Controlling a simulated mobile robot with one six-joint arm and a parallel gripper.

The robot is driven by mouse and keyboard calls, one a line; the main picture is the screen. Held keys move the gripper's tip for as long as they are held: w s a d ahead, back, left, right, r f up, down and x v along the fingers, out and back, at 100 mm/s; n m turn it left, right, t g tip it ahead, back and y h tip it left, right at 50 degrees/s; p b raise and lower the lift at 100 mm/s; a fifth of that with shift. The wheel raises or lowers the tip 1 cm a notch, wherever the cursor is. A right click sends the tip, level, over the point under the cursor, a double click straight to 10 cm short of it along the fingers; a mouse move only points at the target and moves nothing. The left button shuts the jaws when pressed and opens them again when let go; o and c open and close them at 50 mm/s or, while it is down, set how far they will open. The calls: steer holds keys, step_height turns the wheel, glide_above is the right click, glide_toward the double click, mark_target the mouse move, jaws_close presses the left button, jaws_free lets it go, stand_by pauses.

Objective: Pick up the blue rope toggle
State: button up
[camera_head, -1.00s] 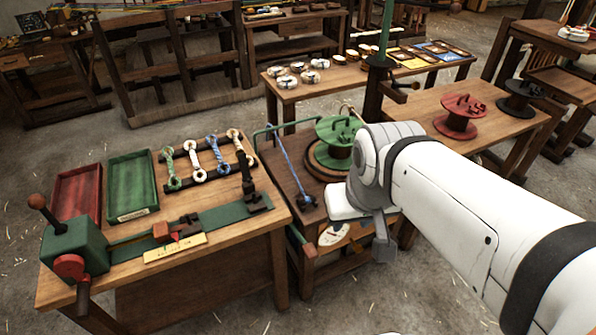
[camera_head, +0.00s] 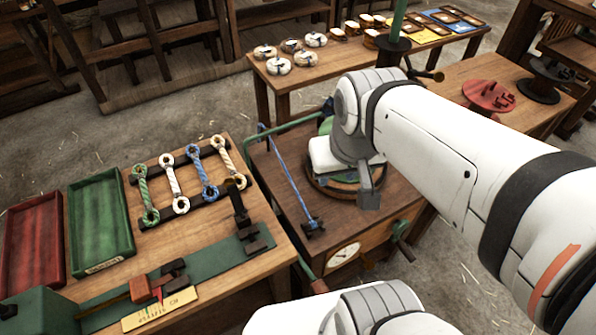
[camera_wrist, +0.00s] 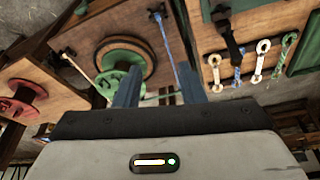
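In the head view my arm's end hangs over the neighbouring stand, right of the toggles.
Red (camera_head: 32,245) and green (camera_head: 101,222) trays lie left of the toggles. A dark upright post (camera_head: 243,217) stands close to their right. A blue cord (camera_head: 290,180) is stretched over the stand with the dial (camera_head: 343,255). A table with rope coils (camera_head: 315,39) is behind.

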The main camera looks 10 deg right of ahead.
steer(key=shift+w, duration=0.1)
steer(key=shift+o, duration=0.2)
steer(key=shift+d, duration=0.1)
steer(key=shift+o, duration=0.8)
steer(key=shift+f, duration=0.15)
steer(key=w+f+m+b, duration=0.2)
steer(key=f+b, duration=0.2)
steer(key=f, duration=0.1)
steer(key=w+f+m+g+b, duration=0.1)
steer(key=w+f+m+b, duration=0.1)
steer(key=f, duration=0.4)
steer(key=w+f+m+b, duration=0.3)
steer(key=f+b, duration=0.2)
steer(key=b, duration=0.1)
steer(key=shift+w+d+f+g, duration=0.2)
steer(key=shift+w+d+g, duration=0.1)
steer(key=shift+g, duration=0.1)
steer(key=m+g+b, duration=0.2)
steer(key=m+b, duration=0.5)
steer(key=b, duration=0.3)
glide_above(315, 222)
steer(key=a, duration=0.1)
step_height(315, 222, down, 18)
steer(key=shift+s+r, duration=0.1)
steer(key=shift+r, duration=0.1)
steer(key=shift+m, duration=0.3)
steer(key=f, duration=0.5)
steer(key=f+b, duration=0.1)
steer(key=f, duration=0.1)
steer(key=shift+d+f, duration=0.4)
